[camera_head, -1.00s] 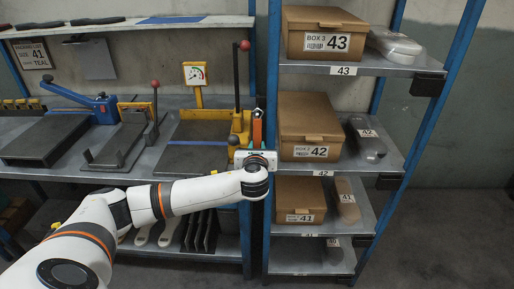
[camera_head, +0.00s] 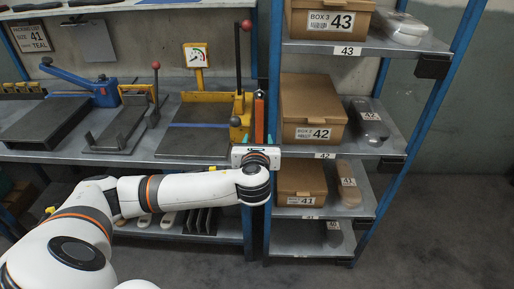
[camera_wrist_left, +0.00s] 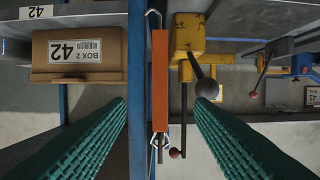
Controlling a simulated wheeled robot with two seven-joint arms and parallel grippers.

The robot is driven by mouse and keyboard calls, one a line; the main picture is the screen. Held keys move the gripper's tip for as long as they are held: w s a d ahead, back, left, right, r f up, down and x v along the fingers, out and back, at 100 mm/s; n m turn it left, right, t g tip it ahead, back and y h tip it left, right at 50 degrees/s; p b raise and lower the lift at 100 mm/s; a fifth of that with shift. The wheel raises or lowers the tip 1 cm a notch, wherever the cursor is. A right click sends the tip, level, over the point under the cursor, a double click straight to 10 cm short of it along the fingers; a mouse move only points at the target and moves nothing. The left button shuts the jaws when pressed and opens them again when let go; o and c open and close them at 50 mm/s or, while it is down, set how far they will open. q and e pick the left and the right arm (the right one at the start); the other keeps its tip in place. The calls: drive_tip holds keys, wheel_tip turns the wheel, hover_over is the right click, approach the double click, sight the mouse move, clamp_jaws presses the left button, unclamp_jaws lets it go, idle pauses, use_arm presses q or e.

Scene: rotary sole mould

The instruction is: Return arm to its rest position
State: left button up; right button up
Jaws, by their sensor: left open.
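My left arm (camera_head: 185,190) reaches in from the left of the head view, roughly level, in front of the blue post between workbench and shelf rack. My left gripper (camera_head: 257,138) is open; its green ribbed fingers stand well apart in the left wrist view (camera_wrist_left: 160,110). An orange bar-shaped thing (camera_wrist_left: 160,80) hangs upright at the blue post and shows between the fingers; it also shows just above the gripper in the head view (camera_head: 259,118). Nothing is visibly gripped. The wrist hides part of the post. My right gripper is in no view.
The rack at right holds boxes marked 43 (camera_head: 330,20), 42 (camera_head: 308,108) and 41 (camera_head: 300,182), with dark and pale soles beside them. The bench at left carries a yellow press (camera_head: 240,112) with upright lever, and a blue-handled tool (camera_head: 100,92). Floor at right is clear.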

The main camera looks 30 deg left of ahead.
use_arm(q)
wheel_tip(320, 180, down, 22)
drive_tip(key=d+n+g+h, duration=0.1)
drive_tip(key=n+g+h, duration=0.25)
drive_tip(key=n, duration=0.35)
drive_tip(key=s+f+n+g+h, duration=0.1)
drive_tip(key=s+f+n+g, duration=0.2)
drive_tip(key=f, duration=0.6)
drive_tip(key=s+f+n+g+h, duration=0.1)
drive_tip(key=s+f+n, duration=0.3)
drive_tip(key=f, duration=0.5)
drive_tip(key=s+d+f+n+g, duration=0.25)
drive_tip(key=s+f+n, duration=0.25)
drive_tip(key=s+f, duration=0.9)
drive_tip(key=s+d+f+n+h, duration=0.1)
drive_tip(key=s+d+f+n, duration=0.1)
drive_tip(key=s, duration=0.6)
drive_tip(key=s+d+f+n+g, duration=0.1)
drive_tip(key=s+d+f+n, duration=0.1)
drive_tip(key=s, duration=0.7)
drive_tip(key=s+d+f+n+g+h, duration=0.1)
drive_tip(key=s+f+n, duration=0.3)
drive_tip(key=s, duration=0.4)
drive_tip(key=shift+s+d+h, duration=0.35)
drive_tip(key=shift+s+d, duration=0.05)
drive_tip(key=shift+d, duration=0.5)
